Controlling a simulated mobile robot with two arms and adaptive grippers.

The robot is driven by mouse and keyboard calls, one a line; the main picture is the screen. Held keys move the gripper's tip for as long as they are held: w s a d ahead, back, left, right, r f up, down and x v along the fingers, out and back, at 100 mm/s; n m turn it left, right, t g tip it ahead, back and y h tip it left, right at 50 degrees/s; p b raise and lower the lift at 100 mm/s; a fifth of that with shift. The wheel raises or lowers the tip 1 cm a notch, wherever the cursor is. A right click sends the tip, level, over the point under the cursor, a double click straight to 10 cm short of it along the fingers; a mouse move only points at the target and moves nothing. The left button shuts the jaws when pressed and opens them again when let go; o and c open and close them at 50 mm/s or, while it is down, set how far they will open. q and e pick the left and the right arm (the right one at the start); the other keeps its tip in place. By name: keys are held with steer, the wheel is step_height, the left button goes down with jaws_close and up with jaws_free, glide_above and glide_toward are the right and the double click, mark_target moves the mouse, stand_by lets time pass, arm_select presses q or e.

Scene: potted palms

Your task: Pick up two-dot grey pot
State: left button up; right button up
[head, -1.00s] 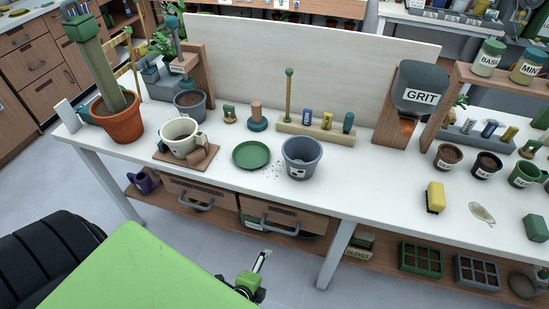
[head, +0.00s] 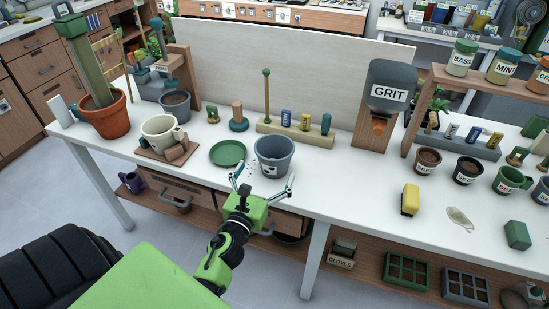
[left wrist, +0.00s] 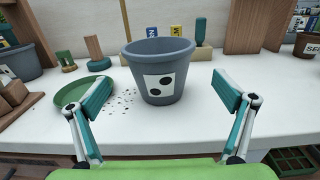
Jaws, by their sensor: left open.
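The two-dot grey pot (head: 273,158) stands upright on the white table, near its front edge. In the left wrist view the grey pot (left wrist: 160,72) shows a white label with two black dots, facing me. My left gripper (head: 264,182) is open in front of the pot and apart from it. In the left wrist view its two fingers (left wrist: 163,105) are spread wide, one on each side of the pot's lower part, with the pot beyond them. Nothing is between the fingers. My right gripper is not in view.
A green saucer (head: 228,153) lies just left of the pot, with dark crumbs scattered between them. A wooden block holder (head: 295,131) stands behind.

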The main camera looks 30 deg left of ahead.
mark_target(269, 165)
arm_select(q)
steer(key=x, duration=0.3)
steer(key=shift+w+r+p, duration=0.15)
steer(key=shift+w+p, duration=0.05)
steer(key=shift+p, duration=0.1)
steer(key=shift+p+x, duration=0.6)
steer(key=shift+x, duration=1.8)
steer(key=shift+s+a+r, duration=0.1)
steer(key=shift+r, duration=0.05)
steer(key=c, duration=1.3)
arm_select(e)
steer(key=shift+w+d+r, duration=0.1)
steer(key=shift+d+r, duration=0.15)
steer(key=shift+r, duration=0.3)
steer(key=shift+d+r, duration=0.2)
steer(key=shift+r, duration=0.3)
